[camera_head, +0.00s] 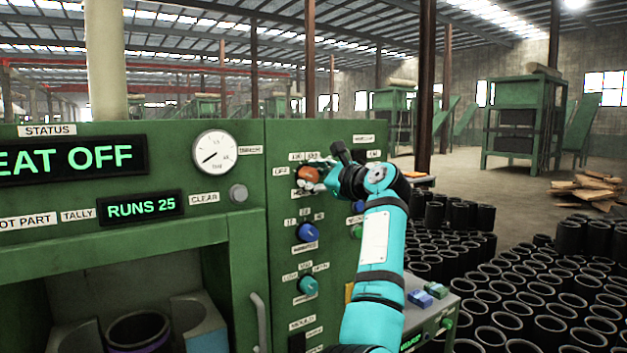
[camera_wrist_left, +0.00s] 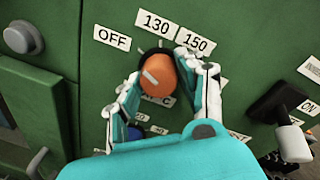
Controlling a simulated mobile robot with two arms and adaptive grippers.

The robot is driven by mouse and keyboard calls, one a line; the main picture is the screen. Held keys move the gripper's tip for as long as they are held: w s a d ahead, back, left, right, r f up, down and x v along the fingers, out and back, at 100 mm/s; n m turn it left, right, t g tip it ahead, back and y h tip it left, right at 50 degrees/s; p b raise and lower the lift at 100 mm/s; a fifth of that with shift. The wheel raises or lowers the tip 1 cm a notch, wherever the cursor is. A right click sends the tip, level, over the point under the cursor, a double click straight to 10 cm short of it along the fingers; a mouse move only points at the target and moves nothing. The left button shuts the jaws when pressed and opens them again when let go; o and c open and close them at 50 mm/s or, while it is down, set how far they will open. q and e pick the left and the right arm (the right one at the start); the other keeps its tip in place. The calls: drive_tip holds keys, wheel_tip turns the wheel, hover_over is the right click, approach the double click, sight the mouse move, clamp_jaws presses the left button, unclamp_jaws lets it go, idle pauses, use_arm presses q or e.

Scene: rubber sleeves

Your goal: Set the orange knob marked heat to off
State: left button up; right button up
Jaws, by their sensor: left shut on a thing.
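The orange knob (camera_head: 308,174) is on the green panel of the machine, with labels around its top. In the left wrist view the orange knob (camera_wrist_left: 159,77) has a pale pointer line slanting to the upper left, on the side of the OFF label (camera_wrist_left: 112,38). The 130 and 150 labels (camera_wrist_left: 176,32) are above it. The label below is mostly hidden. My left gripper (camera_wrist_left: 157,72) is shut on the knob, one finger on each side. The display (camera_head: 70,160) reads "EAT OFF", its left end cut off. My right gripper is not in view.
A blue knob (camera_head: 309,232) and a teal knob (camera_head: 308,286) sit below on the panel. A dark lever (camera_wrist_left: 275,103) with an ON label is right of my gripper. Many black sleeves (camera_head: 500,290) stand on the floor at right.

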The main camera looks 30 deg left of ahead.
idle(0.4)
use_arm(q)
drive_tip(key=o, duration=1.2)
drive_tip(key=shift+c, duration=0.2)
drive_tip(key=v, duration=0.7)
drive_tip(key=shift+d, duration=0.2)
